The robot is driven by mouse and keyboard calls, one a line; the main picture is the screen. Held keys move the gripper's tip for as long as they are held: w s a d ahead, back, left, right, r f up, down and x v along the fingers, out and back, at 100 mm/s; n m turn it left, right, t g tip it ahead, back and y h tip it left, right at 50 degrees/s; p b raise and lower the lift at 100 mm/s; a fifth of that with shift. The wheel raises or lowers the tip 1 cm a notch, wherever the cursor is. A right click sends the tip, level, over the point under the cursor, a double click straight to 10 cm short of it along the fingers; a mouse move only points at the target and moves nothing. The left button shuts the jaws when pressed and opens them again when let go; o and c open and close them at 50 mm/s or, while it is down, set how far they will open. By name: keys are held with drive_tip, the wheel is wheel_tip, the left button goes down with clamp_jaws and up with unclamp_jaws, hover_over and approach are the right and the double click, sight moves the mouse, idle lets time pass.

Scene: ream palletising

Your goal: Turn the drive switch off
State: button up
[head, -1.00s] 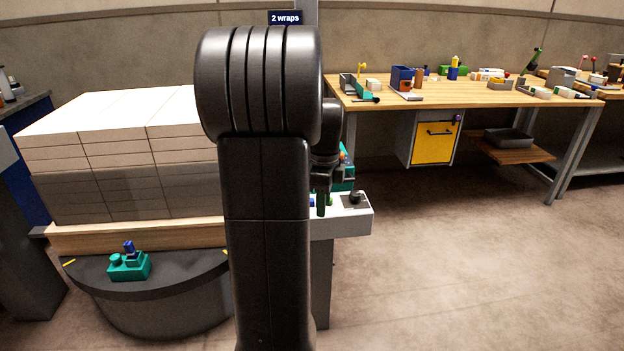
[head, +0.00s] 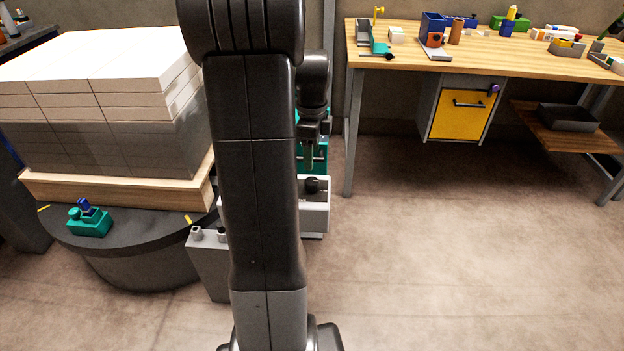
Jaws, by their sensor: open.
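My gripper (head: 309,162) points down and appears just above and behind the knob in the picture. It is open and looks empty, though its fingers are small and dark. My arm hides the left part of the control box.
A wrapped ream stack (head: 110,125) stands on a wooden pallet (head: 110,190) on a round turntable (head: 140,245) at left. A teal device (head: 89,222) sits on the turntable's edge. A workbench (head: 470,50) stands at back right. The right floor is clear.

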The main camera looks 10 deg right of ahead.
sight(312, 181)
wheel_tip(312, 181, down, 9)
drive_tip(key=shift+r+b, duration=0.1)
drive_tip(key=shift+b, duration=0.65)
drive_tip(key=c, duration=1)
